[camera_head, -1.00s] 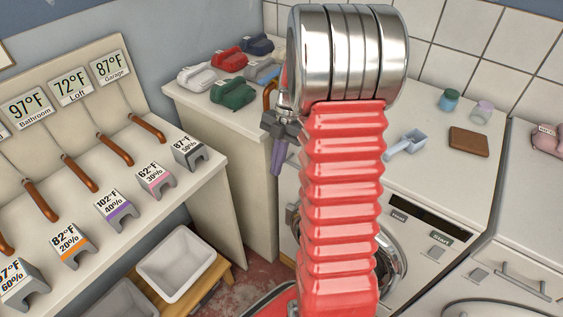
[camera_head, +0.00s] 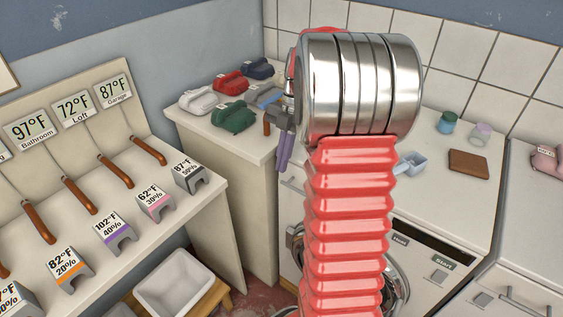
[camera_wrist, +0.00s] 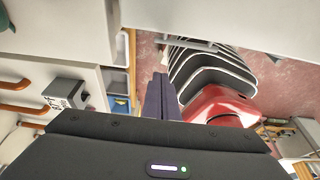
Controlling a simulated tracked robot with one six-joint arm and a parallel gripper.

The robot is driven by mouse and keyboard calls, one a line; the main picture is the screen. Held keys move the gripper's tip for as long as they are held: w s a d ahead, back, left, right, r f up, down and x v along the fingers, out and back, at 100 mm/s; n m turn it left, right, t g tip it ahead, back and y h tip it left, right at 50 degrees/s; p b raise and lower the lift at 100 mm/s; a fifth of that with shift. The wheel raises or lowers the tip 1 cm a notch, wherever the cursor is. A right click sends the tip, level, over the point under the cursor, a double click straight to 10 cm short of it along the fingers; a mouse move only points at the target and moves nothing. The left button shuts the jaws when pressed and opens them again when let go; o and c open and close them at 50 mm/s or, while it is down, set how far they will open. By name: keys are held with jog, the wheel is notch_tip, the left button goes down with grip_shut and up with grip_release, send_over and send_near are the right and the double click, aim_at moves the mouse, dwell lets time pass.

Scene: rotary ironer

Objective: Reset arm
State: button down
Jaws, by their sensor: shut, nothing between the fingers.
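My gripper shows in the head view as purple-grey fingers (camera_head: 284,150) beside the metal joint of my red ribbed arm. The fingers point downward in front of the corner counter's edge. In the wrist view the two dark fingers (camera_wrist: 161,98) are together at the middle, with nothing held. My own red body and tracks fill part of the floor behind them in that view. My arm hides part of the washing machine and the wall behind it.
Several coloured irons, one green (camera_head: 234,117), sit on the corner counter (camera_head: 240,160). A left bench holds copper-handled levers (camera_head: 115,171) and grey labelled blocks (camera_head: 189,177). A white tub (camera_head: 175,283) stands low. A brown block (camera_head: 468,164) and jars (camera_head: 447,122) lie on the machine top.

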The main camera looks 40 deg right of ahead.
dwell(0.4)
jog(key=s+a+r+m+t+h, duration=0.1)
jog(key=s+a+r+m+t, duration=0.1)
jog(key=s+a+m, duration=0.2)
jog(key=s+a+r+m+t+h, duration=0.1)
jog(key=s+a+m, duration=0.4)
jog(key=a+m, duration=0.5)
jog(key=s+a+r+m+t+h, duration=0.1)
jog(key=s+a+r+m+t, duration=0.2)
jog(key=a+m, duration=0.4)
jog(key=s+a+r, duration=0.1)
jog(key=a, duration=0.2)
jog(key=shift+s+a+r+t+h, duration=0.3)
jog(key=shift+s, duration=0.1)
jog(key=shift+d, duration=0.15)
dwell(0.6)
